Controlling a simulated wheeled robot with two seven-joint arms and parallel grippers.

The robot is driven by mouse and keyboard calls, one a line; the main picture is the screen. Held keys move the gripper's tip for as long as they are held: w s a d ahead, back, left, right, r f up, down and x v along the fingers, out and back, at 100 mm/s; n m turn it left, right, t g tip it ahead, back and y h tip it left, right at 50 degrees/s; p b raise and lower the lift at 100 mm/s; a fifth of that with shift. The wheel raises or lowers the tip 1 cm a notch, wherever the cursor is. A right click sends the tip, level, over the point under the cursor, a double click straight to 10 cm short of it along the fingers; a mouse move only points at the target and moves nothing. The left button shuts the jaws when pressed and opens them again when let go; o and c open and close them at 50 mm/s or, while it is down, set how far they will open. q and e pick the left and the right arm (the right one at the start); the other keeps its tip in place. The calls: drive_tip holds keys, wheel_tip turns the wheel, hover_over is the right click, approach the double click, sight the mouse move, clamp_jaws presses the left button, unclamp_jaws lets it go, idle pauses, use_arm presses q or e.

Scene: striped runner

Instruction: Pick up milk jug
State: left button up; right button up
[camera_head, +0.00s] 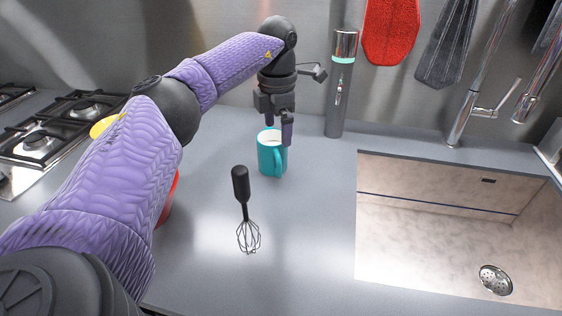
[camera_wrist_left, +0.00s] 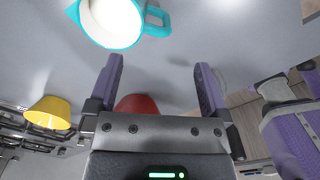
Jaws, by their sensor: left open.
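The milk jug is a teal jug (camera_head: 265,160) with a handle and a pale inside. It stands upright on the grey counter in the head view. My left gripper (camera_head: 285,133) points down over the jug's back right side. Whether a finger touches the rim cannot be told. In the left wrist view the jug (camera_wrist_left: 141,24) shows at the top, its rim cut off by the edge. The fingers of the left gripper (camera_wrist_left: 159,68) are apart with nothing between them, and the jug lies beyond the left finger. My right gripper is not in view.
A tall grey cylinder (camera_head: 337,105) stands behind right. The sink (camera_head: 440,215) opens at the right, the gas hob (camera_head: 60,130) is left. Yellow (camera_wrist_left: 47,112) and red (camera_wrist_left: 137,104) bowls are partly hidden by my arm.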

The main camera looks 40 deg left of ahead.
sight(276, 153)
use_arm(q)
drive_tip(key=f+b, duration=0.1)
drive_tip(key=f, duration=0.2)
drive_tip(key=f+b, duration=0.1)
drive_tip(key=f, duration=0.2)
drive_tip(key=f+b, duration=0.1)
drive_tip(key=f, duration=0.2)
drive_tip(key=shift+a+f, duration=0.1)
drive_tip(key=shift+a, duration=0.2)
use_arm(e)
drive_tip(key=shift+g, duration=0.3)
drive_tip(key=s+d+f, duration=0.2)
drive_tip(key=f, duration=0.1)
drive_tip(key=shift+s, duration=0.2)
use_arm(q)
drive_tip(key=c, duration=0.9)
clamp_jaws()
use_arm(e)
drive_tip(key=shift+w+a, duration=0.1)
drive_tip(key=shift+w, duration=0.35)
